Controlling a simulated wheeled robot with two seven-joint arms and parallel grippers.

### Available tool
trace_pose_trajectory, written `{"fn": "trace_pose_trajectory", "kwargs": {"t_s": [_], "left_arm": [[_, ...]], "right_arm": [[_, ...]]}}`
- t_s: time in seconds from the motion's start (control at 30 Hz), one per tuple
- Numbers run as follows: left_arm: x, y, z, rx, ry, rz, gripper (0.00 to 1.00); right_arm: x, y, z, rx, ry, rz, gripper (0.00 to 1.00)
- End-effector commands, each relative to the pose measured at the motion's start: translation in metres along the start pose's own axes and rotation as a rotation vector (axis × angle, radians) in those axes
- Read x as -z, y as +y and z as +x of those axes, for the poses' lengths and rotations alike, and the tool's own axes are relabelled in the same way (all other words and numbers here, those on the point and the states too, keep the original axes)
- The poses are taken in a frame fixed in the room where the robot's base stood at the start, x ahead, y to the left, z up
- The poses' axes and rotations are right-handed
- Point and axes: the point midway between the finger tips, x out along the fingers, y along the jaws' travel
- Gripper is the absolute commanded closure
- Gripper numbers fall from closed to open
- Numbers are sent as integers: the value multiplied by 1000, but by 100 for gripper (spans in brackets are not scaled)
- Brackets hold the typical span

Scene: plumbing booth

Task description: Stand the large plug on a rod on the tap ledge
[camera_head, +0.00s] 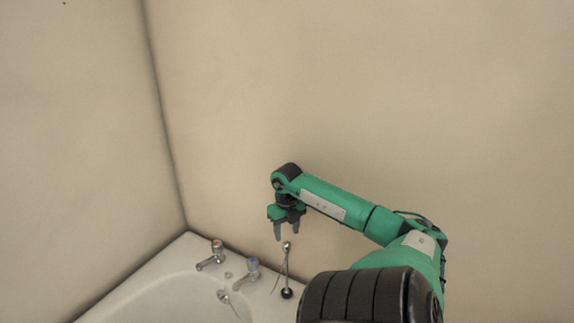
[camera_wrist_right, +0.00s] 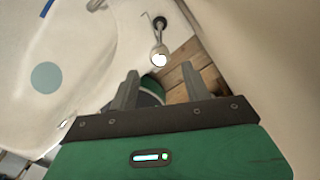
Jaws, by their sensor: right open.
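The large plug on a rod stands about upright on the tap ledge (camera_head: 259,288), to the right of the taps. Its black base (camera_head: 287,293) is down on the ledge, and its thin rod rises to a silver knob (camera_head: 287,245). My right gripper (camera_head: 287,236) points down just above the knob, open and empty. In the right wrist view the silver knob (camera_wrist_right: 160,57) lies beyond the two spread fingertips (camera_wrist_right: 160,73), apart from them, with the black base (camera_wrist_right: 160,22) behind it. My left gripper is not in view.
Two taps, one with a red mark (camera_head: 217,247) and one with a blue mark (camera_head: 252,266), stand left of the plug. The white basin (camera_head: 165,297) lies in front. Beige walls (camera_head: 400,120) close off the back and left.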

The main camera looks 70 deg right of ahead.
Motion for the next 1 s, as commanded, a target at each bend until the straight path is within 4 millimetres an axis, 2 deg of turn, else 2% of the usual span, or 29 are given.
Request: {"fn": "trace_pose_trajectory", "kwargs": {"t_s": [0.13,0.3,1.0], "left_arm": [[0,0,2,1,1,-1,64],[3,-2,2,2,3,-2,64],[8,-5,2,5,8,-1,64]], "right_arm": [[0,0,-26,1,-1,-1,51],[0,0,-42,0,0,1,51],[0,0,-45,0,1,1,51]]}}
